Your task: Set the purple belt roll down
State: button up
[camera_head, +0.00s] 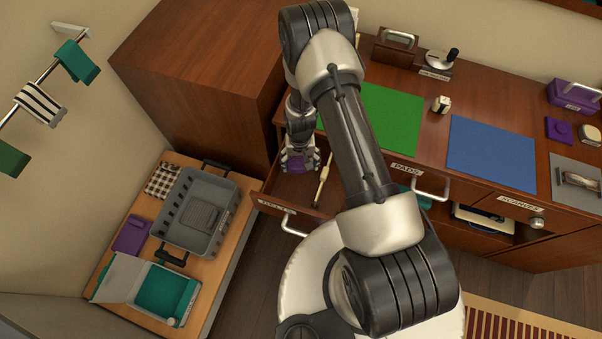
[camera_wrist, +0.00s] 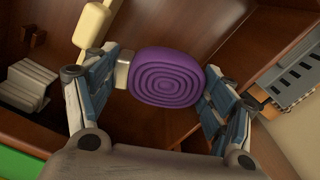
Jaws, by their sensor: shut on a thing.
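The purple belt roll (camera_wrist: 167,76) is a spiral coil with a pale metal buckle at its left in the wrist view. My gripper (camera_wrist: 165,85) has one finger on each side of the roll and is shut on it. In the head view my gripper (camera_head: 299,160) points down into the open drawer at the left end of the counter.
The open drawer (camera_head: 283,205) also holds a pale stick-like thing (camera_head: 322,186) to the right of my gripper. A grey crate (camera_head: 182,240) stands on the low wooden bench at left. Green (camera_head: 385,118) and blue (camera_head: 490,152) mats lie on the counter.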

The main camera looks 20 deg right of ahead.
aim_at(300, 176)
jog(key=shift+f+b, duration=0.85)
jog(key=shift+f, duration=3.15)
jog(key=shift+f, duration=0.2)
jog(key=o, duration=0.8)
jog(key=shift+o, duration=0.2)
jog(key=shift+r, duration=0.1)
